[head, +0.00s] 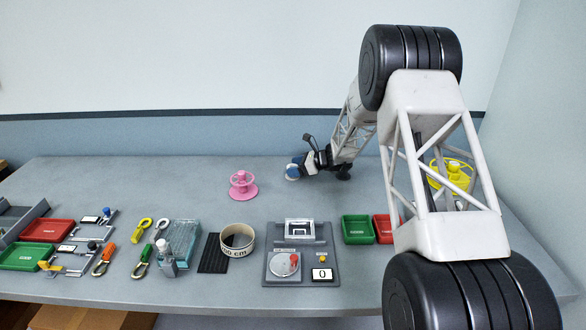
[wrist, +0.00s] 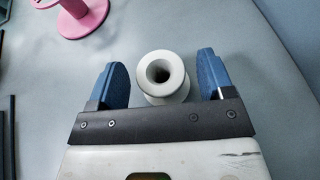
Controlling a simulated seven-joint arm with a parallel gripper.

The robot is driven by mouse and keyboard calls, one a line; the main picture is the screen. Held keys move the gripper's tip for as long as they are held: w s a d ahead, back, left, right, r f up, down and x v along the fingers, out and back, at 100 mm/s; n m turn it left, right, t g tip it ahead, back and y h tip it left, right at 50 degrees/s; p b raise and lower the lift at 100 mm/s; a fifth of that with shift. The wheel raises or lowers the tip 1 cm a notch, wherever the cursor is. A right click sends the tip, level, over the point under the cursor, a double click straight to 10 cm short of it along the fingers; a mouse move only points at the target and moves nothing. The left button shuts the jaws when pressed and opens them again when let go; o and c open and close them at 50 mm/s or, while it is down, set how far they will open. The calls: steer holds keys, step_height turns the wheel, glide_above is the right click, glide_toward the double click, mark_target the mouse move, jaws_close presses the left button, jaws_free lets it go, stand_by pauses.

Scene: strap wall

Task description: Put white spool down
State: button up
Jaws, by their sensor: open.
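The white spool (wrist: 161,78) is between the two blue fingers of my gripper (wrist: 162,80) in the wrist view. Its round end with a dark central hole faces the camera. A gap shows on each side between the spool and the fingers, so the gripper is open around it. In the head view my gripper (head: 293,171) is low over the back middle of the table, with a white bit of the spool (head: 292,178) at the fingers. The spool's base is mostly hidden, and I cannot tell for sure that it rests on the table.
A pink spool (head: 242,186) stands left of my gripper and also shows in the wrist view (wrist: 78,18). A yellow spool (head: 452,174) is behind my arm. A tape roll (head: 237,241), a device with a dial (head: 285,264) and trays line the front. The table (head: 160,190) is clear at back left.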

steer(key=v, duration=1.1)
stand_by(0.6)
steer(key=shift+s+r, duration=0.3)
steer(key=shift+r, duration=0.1)
steer(key=s+r+n+g+h, duration=0.1)
steer(key=s+r+n+h, duration=0.3)
steer(key=s+r, duration=0.8)
steer(key=s+r+n+g+h, duration=0.2)
steer(key=s+r+n, duration=0.45)
steer(key=s, duration=1.15)
steer(key=s+d+n+h, duration=0.2)
steer(key=s+n, duration=0.1)
steer(key=s, duration=0.7)
steer(key=s+d+n+t+h, duration=0.1)
steer(key=s+d+n+h, duration=0.1)
steer(key=s, duration=0.9)
steer(key=s+d+n+t+h, duration=0.1)
steer(key=s+d+n+h, duration=0.2)
steer(key=s, duration=0.8)
steer(key=shift+d+r+n, duration=0.2)
steer(key=shift+d+n, duration=0.4)
steer(key=shift+n, duration=0.35)
